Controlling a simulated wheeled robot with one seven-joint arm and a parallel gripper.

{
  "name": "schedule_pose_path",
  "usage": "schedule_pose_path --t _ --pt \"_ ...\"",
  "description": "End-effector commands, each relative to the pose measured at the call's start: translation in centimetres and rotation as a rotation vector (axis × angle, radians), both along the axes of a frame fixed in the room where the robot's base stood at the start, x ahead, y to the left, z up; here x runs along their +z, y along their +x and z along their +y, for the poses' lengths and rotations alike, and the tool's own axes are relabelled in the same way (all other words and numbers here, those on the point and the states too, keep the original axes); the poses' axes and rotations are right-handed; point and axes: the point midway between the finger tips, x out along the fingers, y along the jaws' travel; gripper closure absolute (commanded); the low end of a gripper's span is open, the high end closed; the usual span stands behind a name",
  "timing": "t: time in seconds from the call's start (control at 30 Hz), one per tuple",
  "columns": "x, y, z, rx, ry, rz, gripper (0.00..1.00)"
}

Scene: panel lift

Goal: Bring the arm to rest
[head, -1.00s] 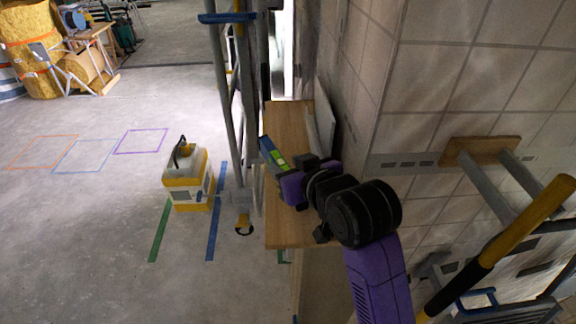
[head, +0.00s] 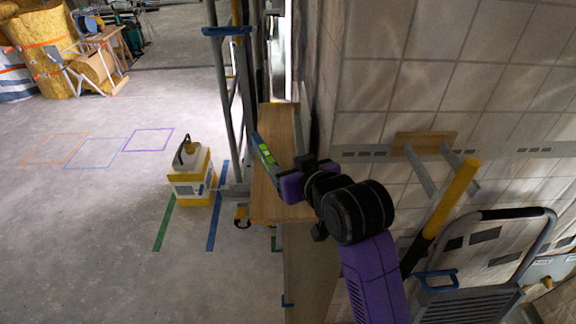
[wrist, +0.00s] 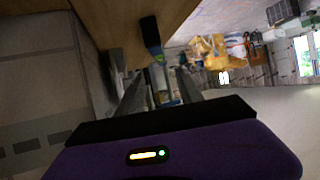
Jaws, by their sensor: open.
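My gripper (head: 284,176) reaches to the wooden panel beside the tiled wall in the head view. In the wrist view, its two grey fingers (wrist: 160,90) stand apart with a gap between them. A blue and green bar, like a spirit level (head: 263,149), lies just beyond the gripper along the wooden panel (head: 279,118). A dark bar with a blue end (wrist: 151,38) shows ahead of the fingers in the wrist view, under the panel's wood (wrist: 125,15). I cannot tell whether the fingers touch the bar. My arm is stretched forward, bent at the black joint.
A tall grey lift frame (head: 222,100) stands left of the panel. A hand truck (head: 485,245) and a yellow-handled tool (head: 455,200) are at right.

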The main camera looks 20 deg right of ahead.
Motion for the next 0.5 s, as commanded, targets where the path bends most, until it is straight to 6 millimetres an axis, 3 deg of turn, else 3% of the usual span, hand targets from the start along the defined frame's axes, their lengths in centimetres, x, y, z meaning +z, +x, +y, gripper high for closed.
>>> schedule_pose_path --t 0.3,0.37,0.5 --pt "0.5 0.2 0.0 -0.002 0.001 -0.024 0.57" --pt "1.4 0.6 -0.1 -0.004 0.002 -0.06 0.57" --pt "5.0 1.2 -0.1 -0.009 0.0 -0.206 0.57"
